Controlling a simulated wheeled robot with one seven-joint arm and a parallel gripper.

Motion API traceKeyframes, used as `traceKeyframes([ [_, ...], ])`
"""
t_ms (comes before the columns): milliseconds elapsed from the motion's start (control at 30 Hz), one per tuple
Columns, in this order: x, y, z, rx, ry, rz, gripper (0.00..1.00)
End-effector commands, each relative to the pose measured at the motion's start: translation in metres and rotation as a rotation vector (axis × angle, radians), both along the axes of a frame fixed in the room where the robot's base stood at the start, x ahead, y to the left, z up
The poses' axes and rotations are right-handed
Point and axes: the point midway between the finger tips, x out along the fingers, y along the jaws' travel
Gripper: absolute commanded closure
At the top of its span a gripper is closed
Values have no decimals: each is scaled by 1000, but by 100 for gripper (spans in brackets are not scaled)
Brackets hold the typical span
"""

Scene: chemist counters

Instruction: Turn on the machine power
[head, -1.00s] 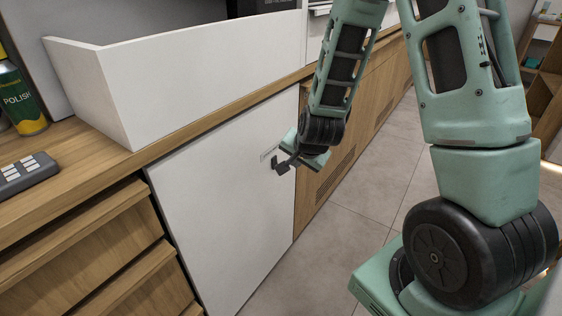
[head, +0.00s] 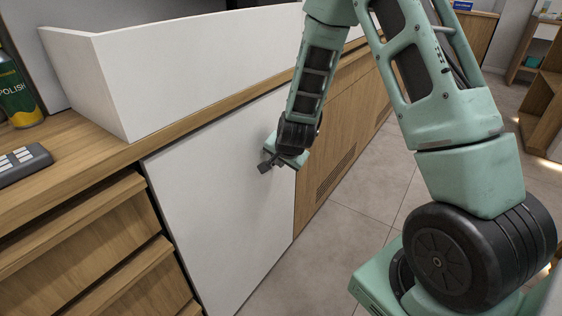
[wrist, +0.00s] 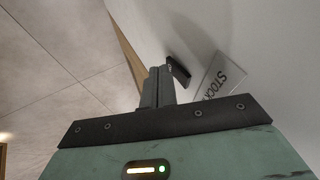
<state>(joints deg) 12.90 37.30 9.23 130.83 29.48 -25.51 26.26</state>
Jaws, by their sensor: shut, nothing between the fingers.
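No machine or power switch can be made out clearly. My gripper (head: 268,163) is low in front of the white cabinet panel (head: 215,185), below the counter edge. Its dark fingers are together and hold nothing. In the wrist view my gripper (wrist: 165,82) points toward the white panel (wrist: 270,35), close beside a clear label reading "STOCK" (wrist: 225,76). Whether the fingertips touch the panel cannot be told. A grey box with white keys (head: 22,164) lies on the counter at the left, far from my gripper; its function is unclear.
A white raised screen (head: 200,70) stands on the wooden counter (head: 95,150). A polish can (head: 18,95) stands at the far left. Wooden drawers (head: 85,225) are below. A vented wooden panel (head: 340,150) continues to the right. The tiled floor (head: 340,235) is clear.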

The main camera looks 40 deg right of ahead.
Motion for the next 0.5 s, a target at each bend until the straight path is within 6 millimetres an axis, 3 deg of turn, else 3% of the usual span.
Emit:
traceKeyframes([
  [500,5,2,4,0,-1,1,100],
])
